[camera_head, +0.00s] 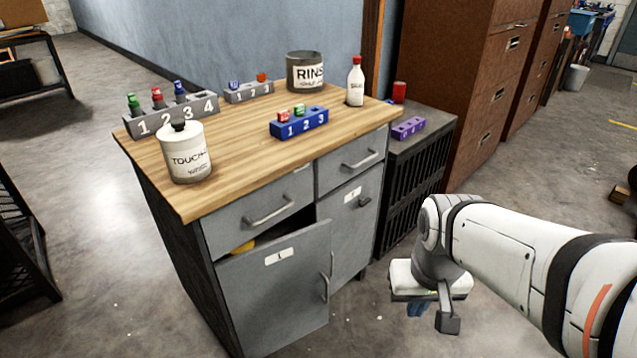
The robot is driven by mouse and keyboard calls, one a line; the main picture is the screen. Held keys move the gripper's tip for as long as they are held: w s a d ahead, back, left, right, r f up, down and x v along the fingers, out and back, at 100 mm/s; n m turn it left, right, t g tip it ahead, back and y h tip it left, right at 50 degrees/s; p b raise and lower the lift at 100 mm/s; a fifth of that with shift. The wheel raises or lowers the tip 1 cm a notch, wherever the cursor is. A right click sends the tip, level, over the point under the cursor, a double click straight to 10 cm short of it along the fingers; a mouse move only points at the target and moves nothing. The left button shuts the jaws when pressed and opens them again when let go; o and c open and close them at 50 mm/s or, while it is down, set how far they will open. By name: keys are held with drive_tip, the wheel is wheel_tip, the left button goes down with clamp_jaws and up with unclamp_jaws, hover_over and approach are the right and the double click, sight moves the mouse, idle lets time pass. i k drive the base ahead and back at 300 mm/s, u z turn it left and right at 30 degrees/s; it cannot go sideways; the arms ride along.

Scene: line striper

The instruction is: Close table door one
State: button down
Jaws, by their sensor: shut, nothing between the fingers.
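Table door one (275,290) is the grey lower left door of the wooden-topped table (235,165), labelled 1. It stands partly open, swung out from the cabinet front. A dark gap shows above its top edge, with something yellow (243,247) inside. Its vertical handle (325,280) is near its right edge. My gripper (446,322) is shut and empty, low over the floor to the right of the door and apart from it.
The lower right door (350,235) looks closed. Drawers with handles sit above both doors. Bottles, a tin and numbered holders stand on the tabletop. A dark crate (415,180) stands right of the table. The floor in front is clear.

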sight(276, 293)
drive_tip(key=u, duration=0.95)
drive_tip(key=k, duration=1.15)
drive_tip(key=z, duration=1)
drive_tip(key=i, duration=1)
drive_tip(key=z, duration=0.05)
